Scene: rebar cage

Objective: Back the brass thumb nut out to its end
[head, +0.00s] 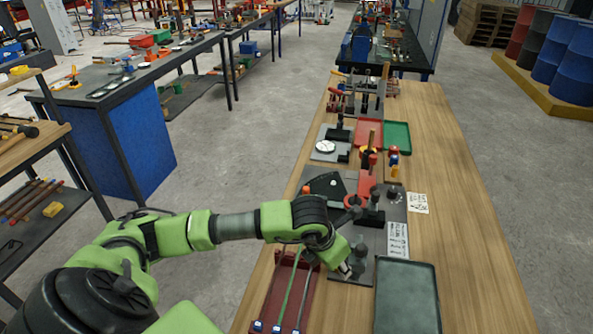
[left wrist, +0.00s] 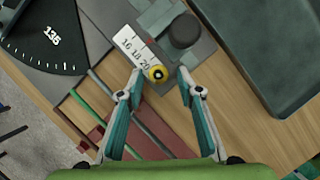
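The brass thumb nut (left wrist: 157,74) is a small yellow round piece with a dark centre, seen in the left wrist view at the lower end of a white scale (left wrist: 133,47) marked 16, 18, 20. My left gripper (left wrist: 160,80) is open, one finger on each side of the nut; the left fingertip looks closer to it. Contact cannot be told. In the head view my left gripper (head: 347,268) points down at the front edge of the grey fixture plate, and the nut cannot be made out there. My right gripper is not in view.
A dark round knob (left wrist: 184,30) stands just beyond the nut. A dark tray (head: 407,297) lies to the right, and a red tray with rods (head: 285,290) to the left. A black angle dial (left wrist: 45,35) is at upper left. The bench's right side is clear.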

